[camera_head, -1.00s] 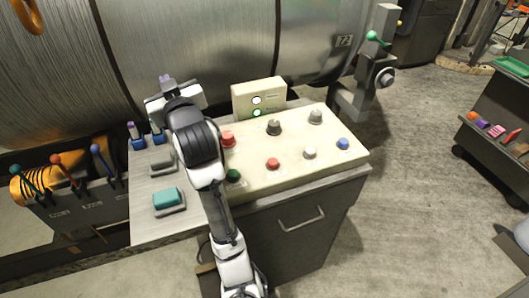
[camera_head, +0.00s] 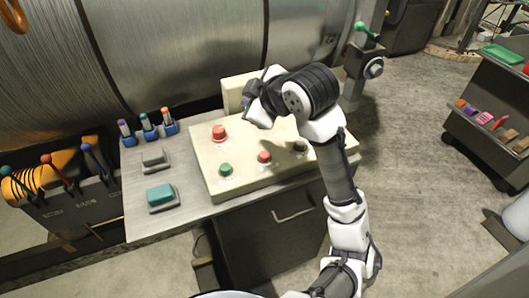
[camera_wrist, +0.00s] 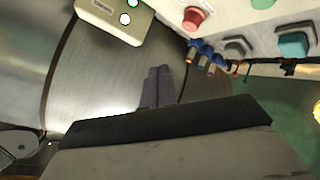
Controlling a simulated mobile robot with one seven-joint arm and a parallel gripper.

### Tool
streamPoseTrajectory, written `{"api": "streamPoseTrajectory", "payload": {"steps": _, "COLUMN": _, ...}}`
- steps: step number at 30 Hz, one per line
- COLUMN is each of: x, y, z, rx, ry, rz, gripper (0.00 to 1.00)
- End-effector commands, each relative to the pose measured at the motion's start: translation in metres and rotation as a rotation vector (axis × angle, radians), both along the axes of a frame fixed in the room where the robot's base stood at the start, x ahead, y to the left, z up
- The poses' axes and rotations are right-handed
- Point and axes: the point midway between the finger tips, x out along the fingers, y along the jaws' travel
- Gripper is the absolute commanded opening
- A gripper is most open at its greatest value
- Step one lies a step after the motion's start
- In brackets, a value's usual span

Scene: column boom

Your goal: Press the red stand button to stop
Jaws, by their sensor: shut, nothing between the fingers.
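A large red button (camera_head: 219,132) stands at the back left of the cream control panel (camera_head: 230,188). It also shows at the top of the wrist view (camera_wrist: 193,18). A smaller red button (camera_head: 264,156) is near the panel's front, right of a green button (camera_head: 226,170). My gripper (camera_head: 247,101) is above the panel's back edge, right of the large red button and apart from it. In the wrist view its fingers (camera_wrist: 158,87) are together and empty.
An indicator box (camera_head: 234,92) stands behind the panel, partly hidden; its lights show in the wrist view (camera_wrist: 115,12). Left are a grey block (camera_head: 155,159), a teal block (camera_head: 161,197) and several small coloured handles (camera_head: 148,125). A large metal drum (camera_head: 170,50) is close behind.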

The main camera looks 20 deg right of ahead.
Motion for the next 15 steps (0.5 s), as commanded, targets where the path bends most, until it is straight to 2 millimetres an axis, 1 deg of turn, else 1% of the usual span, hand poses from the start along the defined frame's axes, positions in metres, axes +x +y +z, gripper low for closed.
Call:
{"api": "streamPoseTrajectory", "payload": {"steps": 1, "x": -0.009, "y": -0.009, "z": -0.004, "rx": -0.028, "ry": 0.032, "rz": 0.005, "gripper": 0.00}}
{"api": "streamPoseTrajectory", "payload": {"steps": 6, "x": -0.030, "y": -0.022, "z": -0.016, "rx": -0.078, "ry": 0.110, "rz": 0.038, "gripper": 0.00}}
{"api": "streamPoseTrajectory", "payload": {"steps": 10, "x": -0.036, "y": -0.026, "z": -0.019, "rx": -0.093, "ry": 0.136, "rz": 0.049, "gripper": 0.00}}
{"api": "streamPoseTrajectory", "payload": {"steps": 15, "x": -0.037, "y": -0.026, "z": -0.020, "rx": -0.094, "ry": 0.140, "rz": 0.051, "gripper": 0.00}}
